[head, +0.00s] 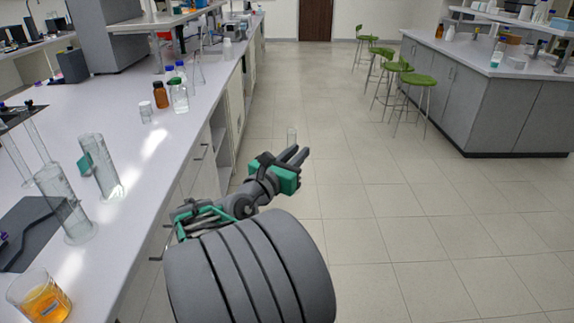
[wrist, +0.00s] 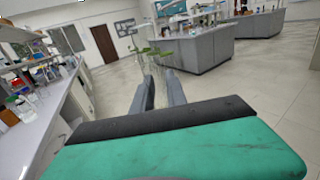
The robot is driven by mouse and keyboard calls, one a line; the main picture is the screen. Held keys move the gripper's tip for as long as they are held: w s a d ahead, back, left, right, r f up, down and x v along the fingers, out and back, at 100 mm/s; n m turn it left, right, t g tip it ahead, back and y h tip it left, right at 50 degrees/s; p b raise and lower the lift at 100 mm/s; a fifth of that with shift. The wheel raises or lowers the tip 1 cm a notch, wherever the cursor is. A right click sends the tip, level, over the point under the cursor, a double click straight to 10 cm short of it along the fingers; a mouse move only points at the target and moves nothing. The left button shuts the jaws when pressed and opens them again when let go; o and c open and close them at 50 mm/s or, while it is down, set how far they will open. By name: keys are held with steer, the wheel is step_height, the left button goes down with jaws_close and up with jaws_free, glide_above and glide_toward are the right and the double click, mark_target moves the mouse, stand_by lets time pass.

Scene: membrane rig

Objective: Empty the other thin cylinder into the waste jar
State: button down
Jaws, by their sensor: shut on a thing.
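My gripper (head: 298,156) is out over the floor, right of the bench, with its jaws closed on a clear thin cylinder (head: 291,137). Only the cylinder's upper end shows above the fingers, roughly upright; its contents cannot be made out. In the wrist view my gripper's fingers (wrist: 163,92) point forward, with faint clear glass near their tips. Two wider clear cylinders, one nearer (head: 64,206) and one with a teal piece (head: 105,175), stand on the bench. A glass vessel of orange liquid (head: 40,297) stands at the front left. I cannot tell which vessel is the waste jar.
The white bench (head: 120,215) runs along the left. Thin clear tubes (head: 37,140) stand at its left, by a dark grey board (head: 30,228). A brown bottle (head: 160,95) and clear bottle (head: 180,98) stand farther back. Green stools (head: 418,80) stand far right; the floor between is clear.

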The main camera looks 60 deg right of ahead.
steer(key=shift+w+r+t+p, duration=0.6)
steer(key=shift+w+r+p, duration=0.2)
steer(key=shift+r+p, duration=2.95)
steer(key=w+a+f+n+t+y, duration=0.2)
steer(key=w+a+f+n+t, duration=0.3)
steer(key=w+a, duration=0.4)
steer(key=w+a+f+n+t+y, duration=0.2)
steer(key=w+a+f+t, duration=0.35)
steer(key=w+a, duration=0.3)
steer(key=w+a+f+n+t+y, duration=0.1)
steer(key=w+a+n+y, duration=0.1)
steer(key=a, duration=0.7)
steer(key=w+a+f+n+t+y, duration=0.2)
steer(key=w+a+n+y, duration=0.1)
steer(key=a, duration=0.6)
steer(key=w+a+f+n+t+y, duration=0.2)
steer(key=a+y, duration=0.1)
steer(key=a, duration=0.5)
steer(key=shift+w+a+n+y+b, duration=0.25)
steer(key=shift+a+n+y+b, duration=0.05)
steer(key=shift+a+y+b, duration=0.1)
steer(key=shift+f+t, duration=0.15)
steer(key=shift+t, duration=0.1)
